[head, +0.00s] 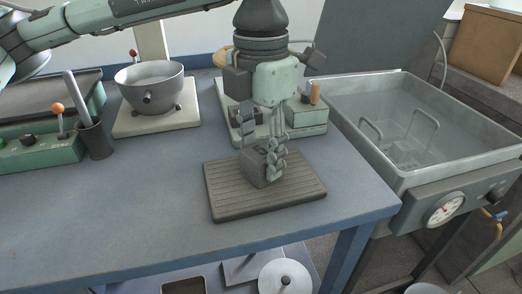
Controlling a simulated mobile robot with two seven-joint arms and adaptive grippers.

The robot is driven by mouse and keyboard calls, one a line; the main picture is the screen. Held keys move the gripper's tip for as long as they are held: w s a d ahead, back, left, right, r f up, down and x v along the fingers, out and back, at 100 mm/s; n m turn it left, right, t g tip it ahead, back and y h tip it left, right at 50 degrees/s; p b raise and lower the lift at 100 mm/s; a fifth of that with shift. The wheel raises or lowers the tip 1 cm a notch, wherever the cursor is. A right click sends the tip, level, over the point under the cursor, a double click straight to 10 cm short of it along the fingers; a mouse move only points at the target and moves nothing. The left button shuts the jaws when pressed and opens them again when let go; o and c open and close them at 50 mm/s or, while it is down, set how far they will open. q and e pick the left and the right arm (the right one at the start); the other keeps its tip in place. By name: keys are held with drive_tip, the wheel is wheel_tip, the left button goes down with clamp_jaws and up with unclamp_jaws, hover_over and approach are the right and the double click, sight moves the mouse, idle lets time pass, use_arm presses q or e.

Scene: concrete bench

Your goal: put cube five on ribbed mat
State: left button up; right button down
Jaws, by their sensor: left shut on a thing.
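A dark cube (254,169) is between the fingers of my left gripper (262,150) in the head view. The gripper points down from above and is shut on it. No number can be read on the cube. The brown ribbed mat (230,203) lies on the blue bench top, directly below the gripper. The cube is over the middle of the mat; I cannot tell whether it touches the mat. The fingers hide part of the cube. My right gripper is not in view.
A grey bowl (150,88) on a pale base, a dark cup (95,139) with a rod in it and a green control box (40,150) stand at the left. A green device (306,121) is behind the gripper. A metal basin (420,120) adjoins the bench at right. The front left bench is clear.

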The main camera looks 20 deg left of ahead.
sight(262, 151)
use_arm(q)
drive_tip(key=shift+f, duration=0.1)
drive_tip(key=o, duration=1.4)
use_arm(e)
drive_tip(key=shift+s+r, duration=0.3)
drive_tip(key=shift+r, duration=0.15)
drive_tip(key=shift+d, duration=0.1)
use_arm(q)
drive_tip(key=shift+r, duration=0.3)
wheel_tip(262, 151, up, 12)
drive_tip(key=shift+f+p, duration=0.1)
drive_tip(key=shift+p, duration=0.2)
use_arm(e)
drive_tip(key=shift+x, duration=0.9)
